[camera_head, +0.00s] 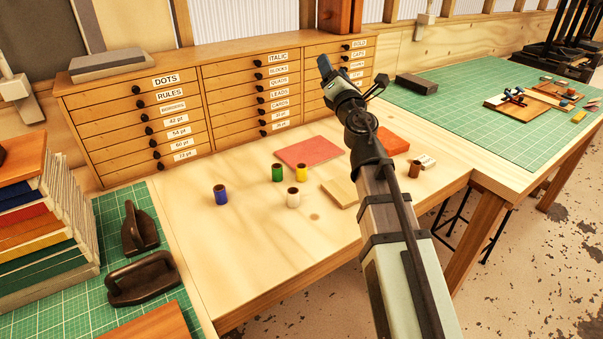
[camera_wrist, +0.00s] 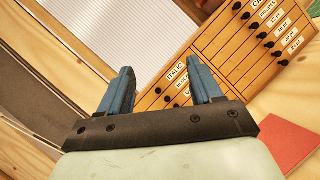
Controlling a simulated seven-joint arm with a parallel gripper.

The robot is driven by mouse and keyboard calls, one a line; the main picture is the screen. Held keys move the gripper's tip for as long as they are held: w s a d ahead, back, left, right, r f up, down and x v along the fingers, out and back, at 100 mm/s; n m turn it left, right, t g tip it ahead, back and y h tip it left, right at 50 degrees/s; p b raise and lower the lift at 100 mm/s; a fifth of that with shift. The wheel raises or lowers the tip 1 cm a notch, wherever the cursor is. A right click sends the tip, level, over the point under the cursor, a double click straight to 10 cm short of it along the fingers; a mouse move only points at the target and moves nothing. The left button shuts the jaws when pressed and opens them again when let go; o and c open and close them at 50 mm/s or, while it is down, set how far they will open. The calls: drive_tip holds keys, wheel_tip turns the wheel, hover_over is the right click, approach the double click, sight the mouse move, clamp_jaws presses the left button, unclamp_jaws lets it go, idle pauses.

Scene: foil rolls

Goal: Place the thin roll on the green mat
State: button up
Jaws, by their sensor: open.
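Several small rolls stand upright on the wooden bench: a blue roll (camera_head: 221,196), a green roll (camera_head: 278,174), a yellow roll (camera_head: 301,173), a white roll (camera_head: 293,199) and a brown roll (camera_head: 414,170). They look close in width; I cannot tell which is the thin one. A green gridded mat (camera_head: 112,225) lies at the left and another green mat (camera_head: 440,110) at the right. My gripper (camera_head: 325,68) is raised before the drawer cabinet, apart from the rolls. In the wrist view its blue fingers (camera_wrist: 160,82) are spread with nothing between them.
The drawer cabinet (camera_head: 235,95) stands behind. Dark metal tools (camera_head: 142,280) occupy part of the left mat, beside stacked books (camera_head: 45,225). The bench front is clear.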

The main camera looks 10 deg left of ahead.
drive_tip(key=w+d+r+m+t+h, duration=0.25)
drive_tip(key=w+m+h, duration=0.2)
drive_tip(key=m, duration=0.45)
drive_tip(key=m+g+h, duration=0.4)
drive_tip(key=m+g, duration=1.7)
drive_tip(key=m, duration=0.3)
hover_over(302, 167)
drive_tip(key=s, duration=0.2)
drive_tip(key=f, duration=2.5)
drive_tip(key=shift+w+f, duration=0.2)
drive_tip(key=shift+f, duration=0.15)
drive_tip(key=shift+w+f, duration=0.2)
drive_tip(key=shift+f, duration=2.45)
